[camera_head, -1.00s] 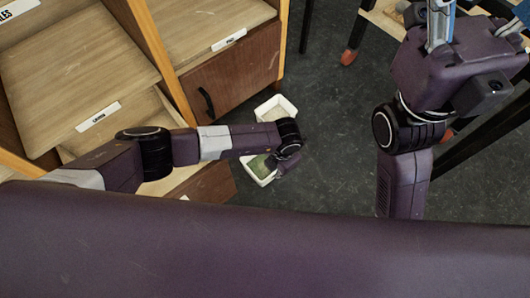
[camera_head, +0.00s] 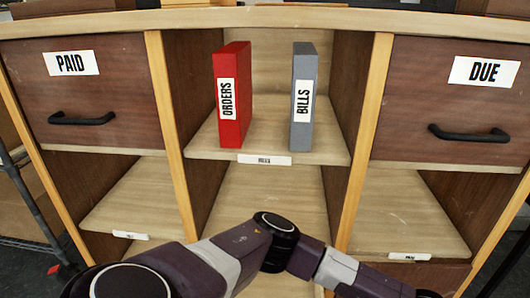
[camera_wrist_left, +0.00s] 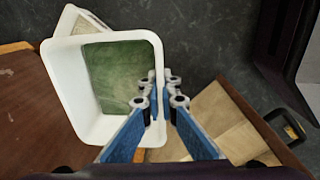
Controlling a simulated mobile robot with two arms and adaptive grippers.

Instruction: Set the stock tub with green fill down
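The stock tub (camera_wrist_left: 64,85), a white open box with green fill (camera_wrist_left: 115,70), shows in the left wrist view. My left gripper (camera_wrist_left: 160,90) has its blue fingers on both sides of the tub's right wall, one inside and one outside, and is closed on that wall. The tub's underside is hidden, so I cannot tell whether it touches anything below. The head view shows my left arm along the bottom edge, with its gripper and the tub out of frame. My right gripper is in neither view.
Another white tub (camera_wrist_left: 75,22) is partly hidden behind the held one. The cabinet has drawers marked PAID (camera_head: 70,63) and DUE (camera_head: 485,71). A red ORDERS binder (camera_head: 232,95) and a grey BILLS binder (camera_head: 303,97) stand on the middle shelf (camera_head: 265,135). Lower compartments look empty.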

